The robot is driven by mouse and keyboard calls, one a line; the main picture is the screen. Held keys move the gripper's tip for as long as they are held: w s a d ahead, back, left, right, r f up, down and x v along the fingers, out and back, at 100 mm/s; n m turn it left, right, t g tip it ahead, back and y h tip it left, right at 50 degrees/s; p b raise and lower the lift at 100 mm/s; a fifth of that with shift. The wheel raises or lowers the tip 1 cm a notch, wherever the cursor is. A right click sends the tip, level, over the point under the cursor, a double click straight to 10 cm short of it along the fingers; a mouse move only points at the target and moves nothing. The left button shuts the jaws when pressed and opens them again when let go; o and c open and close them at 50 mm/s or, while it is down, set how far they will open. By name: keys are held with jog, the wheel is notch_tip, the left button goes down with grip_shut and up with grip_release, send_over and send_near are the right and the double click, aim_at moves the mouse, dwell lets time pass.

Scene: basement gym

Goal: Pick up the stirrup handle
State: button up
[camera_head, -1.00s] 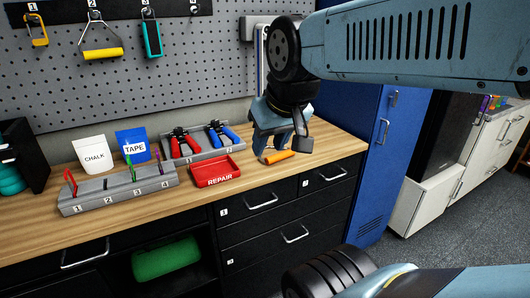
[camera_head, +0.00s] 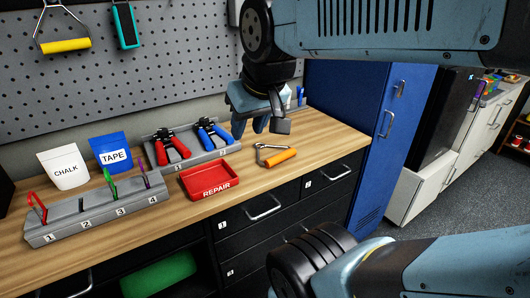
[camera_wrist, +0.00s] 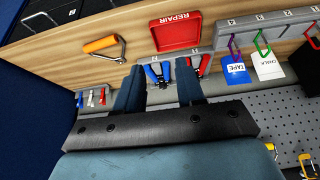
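The stirrup handle with an orange grip (camera_head: 281,158) and a thin metal bracket lies on the wooden bench top, right of the red REPAIR tray. My gripper (camera_head: 262,124) is above the bench, up and left of the handle in the head view, and apart from it. In the wrist view the handle (camera_wrist: 101,43) lies on the wood at upper left, left of and beyond the fingertips. There my gripper (camera_wrist: 160,82) shows two blue fingers spread apart with nothing held between them.
The red REPAIR tray (camera_head: 208,180), a grey rack of red and blue hand grips (camera_head: 193,152), CHALK (camera_head: 64,168) and TAPE (camera_head: 111,152) pouches and a numbered grey holder (camera_head: 95,218) stand left. A pegboard (camera_head: 160,70) rises behind. A blue cabinet (camera_head: 355,135) stands right.

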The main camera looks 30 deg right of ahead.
jog(key=shift+w, duration=0.1)
jog(key=m+g+h, duration=0.1)
jog(key=m+g, duration=0.3)
jog(key=g, duration=0.2)
send_over(260, 154)
jog(key=a, duration=0.1)
notch_tip(260, 154, down, 11)
jog(key=f, duration=0.9)
jog(key=d+f, duration=0.1)
jog(key=f, duration=0.3)
jog(key=shift+f, duration=0.15)
jog(key=shift+c, duration=0.3)
grip_shut()
